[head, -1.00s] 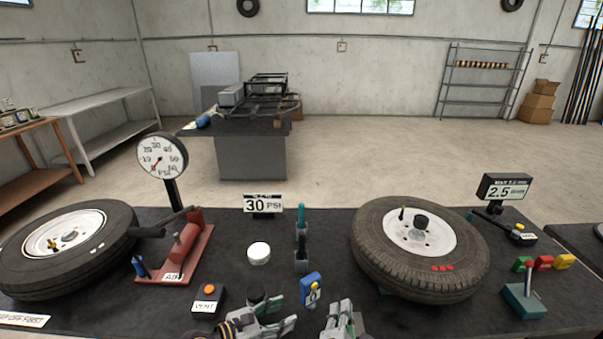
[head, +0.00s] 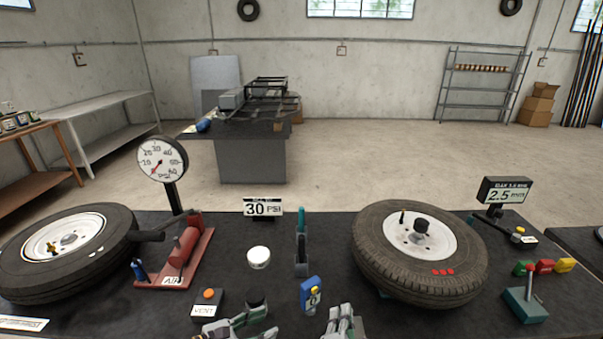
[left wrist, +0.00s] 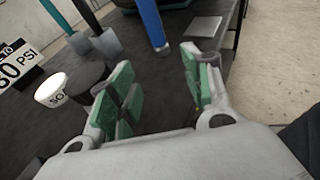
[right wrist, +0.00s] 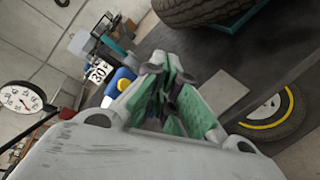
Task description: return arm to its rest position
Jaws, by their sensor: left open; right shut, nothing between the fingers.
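My left gripper (head: 240,326) is at the bottom edge of the head view, partly cut off, below the vent box. In the left wrist view its green-padded fingers (left wrist: 162,95) are spread apart with nothing between them. My right gripper (head: 343,322) is at the bottom edge of the head view, just right of the blue gauge. In the right wrist view its fingers (right wrist: 168,82) are together and hold nothing. Both grippers are at the near edge of the black table (head: 330,240), apart from the objects on it.
A tire (head: 375,255) lies at right and another (head: 105,262) at left. A red pump (head: 183,250), vent box (head: 208,303), white-topped cap (head: 259,257), blue gauge (head: 310,292) and teal tool (head: 301,245) stand between them. A teal lever base (head: 525,305) is at far right.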

